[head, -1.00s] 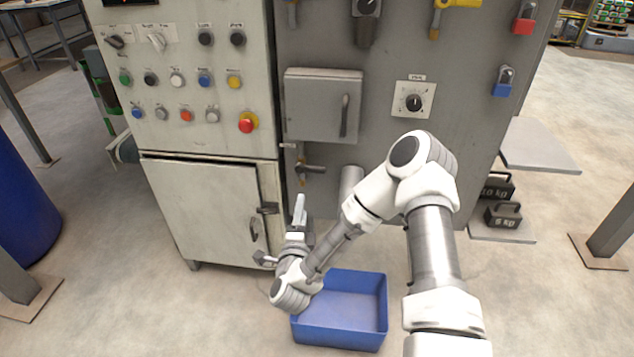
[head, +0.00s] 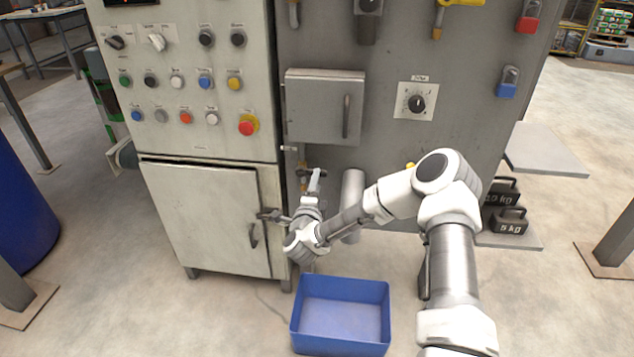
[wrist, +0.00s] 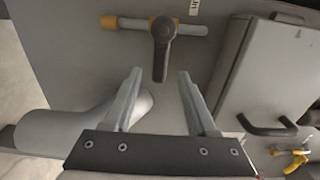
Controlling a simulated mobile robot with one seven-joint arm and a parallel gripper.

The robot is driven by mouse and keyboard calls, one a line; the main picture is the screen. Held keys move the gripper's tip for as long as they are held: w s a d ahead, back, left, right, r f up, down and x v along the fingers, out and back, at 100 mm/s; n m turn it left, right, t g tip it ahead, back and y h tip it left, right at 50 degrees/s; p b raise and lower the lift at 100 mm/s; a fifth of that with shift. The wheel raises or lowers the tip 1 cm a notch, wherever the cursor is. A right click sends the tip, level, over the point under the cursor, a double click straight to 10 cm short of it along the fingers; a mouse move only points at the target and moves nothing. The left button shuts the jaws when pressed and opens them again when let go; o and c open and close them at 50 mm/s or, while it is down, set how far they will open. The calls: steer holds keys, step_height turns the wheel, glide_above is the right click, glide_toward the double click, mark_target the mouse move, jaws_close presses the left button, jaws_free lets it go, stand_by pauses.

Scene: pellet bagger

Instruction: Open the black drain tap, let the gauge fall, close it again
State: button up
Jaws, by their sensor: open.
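I cannot make out the gauge in these frames.
A blue bin (head: 340,315) stands on the floor below. A grey pipe (head: 352,190) is right of my gripper. A grey box with a handle (head: 325,105) is above. The cream cabinet door (head: 205,215) is at left. A yellow-handled valve (wrist: 296,160) shows at lower right in the wrist view.

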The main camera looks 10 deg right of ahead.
mark_target(312, 172)
steer(key=shift+x, duration=1.45)
jaws_close()
stand_by(0.4)
